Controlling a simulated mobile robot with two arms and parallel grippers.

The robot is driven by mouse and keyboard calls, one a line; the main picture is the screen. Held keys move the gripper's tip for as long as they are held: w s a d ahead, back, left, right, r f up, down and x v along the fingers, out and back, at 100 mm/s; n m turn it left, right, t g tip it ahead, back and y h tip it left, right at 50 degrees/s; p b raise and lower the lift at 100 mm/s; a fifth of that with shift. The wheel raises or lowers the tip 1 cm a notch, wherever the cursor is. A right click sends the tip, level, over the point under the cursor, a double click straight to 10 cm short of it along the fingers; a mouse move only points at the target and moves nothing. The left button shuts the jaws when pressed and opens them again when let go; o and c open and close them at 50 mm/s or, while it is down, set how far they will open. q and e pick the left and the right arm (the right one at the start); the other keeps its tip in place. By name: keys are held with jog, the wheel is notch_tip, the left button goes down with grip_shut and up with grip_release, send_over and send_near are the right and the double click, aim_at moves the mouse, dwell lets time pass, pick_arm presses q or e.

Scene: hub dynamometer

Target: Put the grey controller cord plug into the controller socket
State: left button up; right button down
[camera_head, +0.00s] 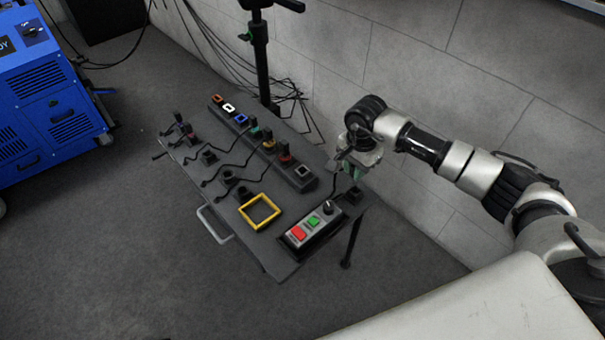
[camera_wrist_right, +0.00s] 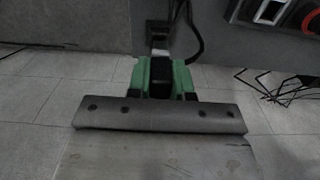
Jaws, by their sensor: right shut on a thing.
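My right gripper (camera_head: 355,170) is above the right end of the table, beyond the controller box. In the right wrist view its green fingertips (camera_wrist_right: 163,78) are shut on a dark plug (camera_wrist_right: 161,68) with a pale grey tip. A black cord (camera_wrist_right: 195,35) curves beside the plug; in the head view it runs up from the controller box (camera_head: 313,229), which has red and green buttons and a knob. A grey-white rimmed socket (camera_head: 303,171) is at the near end of the black socket strip (camera_head: 285,165), left of the gripper. It also shows in the wrist view (camera_wrist_right: 269,11). My left gripper is out of view.
A small black block (camera_head: 352,195) is on the table below the gripper. Several black plugs and cords lie along the table's left side. A yellow square frame (camera_head: 260,211) lies left of the controller. A black stand (camera_head: 262,60) and loose cables are behind the table.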

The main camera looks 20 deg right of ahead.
jog(key=shift+s+a, duration=0.2)
jog(key=shift+a, duration=0.3)
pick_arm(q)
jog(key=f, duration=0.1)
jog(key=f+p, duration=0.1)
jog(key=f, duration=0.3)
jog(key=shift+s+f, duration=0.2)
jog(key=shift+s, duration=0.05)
pick_arm(e)
jog(key=a, duration=0.1)
jog(key=s+a, duration=0.1)
jog(key=a, duration=0.1)
jog(key=s+a, duration=0.1)
jog(key=shift+a, duration=0.25)
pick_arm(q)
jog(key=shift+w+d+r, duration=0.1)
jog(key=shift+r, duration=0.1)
pick_arm(e)
jog(key=shift+w, duration=0.1)
